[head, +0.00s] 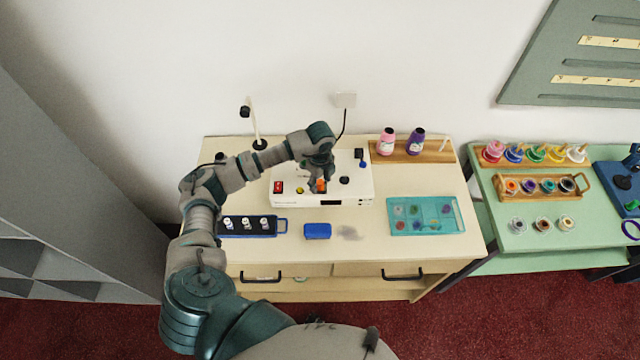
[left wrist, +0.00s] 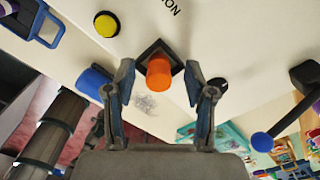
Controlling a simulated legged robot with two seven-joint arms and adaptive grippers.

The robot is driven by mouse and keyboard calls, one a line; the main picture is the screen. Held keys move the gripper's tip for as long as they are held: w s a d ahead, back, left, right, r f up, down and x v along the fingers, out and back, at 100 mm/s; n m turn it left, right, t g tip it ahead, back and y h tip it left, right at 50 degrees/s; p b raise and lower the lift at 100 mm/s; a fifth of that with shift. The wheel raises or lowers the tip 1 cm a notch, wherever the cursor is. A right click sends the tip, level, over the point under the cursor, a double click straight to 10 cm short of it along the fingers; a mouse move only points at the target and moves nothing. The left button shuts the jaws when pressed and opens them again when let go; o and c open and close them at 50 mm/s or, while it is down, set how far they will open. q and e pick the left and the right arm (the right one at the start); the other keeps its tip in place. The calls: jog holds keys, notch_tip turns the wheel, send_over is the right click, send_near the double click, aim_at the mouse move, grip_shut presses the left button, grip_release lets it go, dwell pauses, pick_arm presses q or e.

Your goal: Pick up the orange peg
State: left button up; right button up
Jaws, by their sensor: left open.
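The orange peg (left wrist: 158,73) stands in a dark square socket (left wrist: 146,50) on the white device, seen between my open fingers in the left wrist view. In the head view the orange peg (head: 321,185) shows just below my left gripper (head: 318,182). In the left wrist view my left gripper (left wrist: 160,85) has a finger on each side of the peg, with visible gaps to both. Whether the fingertips reach down past its top is hard to tell. My right gripper is in neither view.
The white device (head: 350,191) also bears a yellow button (left wrist: 106,24), a red switch (head: 278,187) and a black knob (head: 344,180). A blue block (head: 317,231), a rack of vials (head: 281,226) and a teal tray (head: 458,226) lie in front. Two bottles stand behind right.

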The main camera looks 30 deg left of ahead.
pick_arm(q)
jog(key=shift+c, duration=0.2)
jog(key=shift+d, duration=0.1)
jog(key=c, duration=0.8)
jog(key=shift+c, duration=0.4)
jog(key=shift+r, duration=0.1)
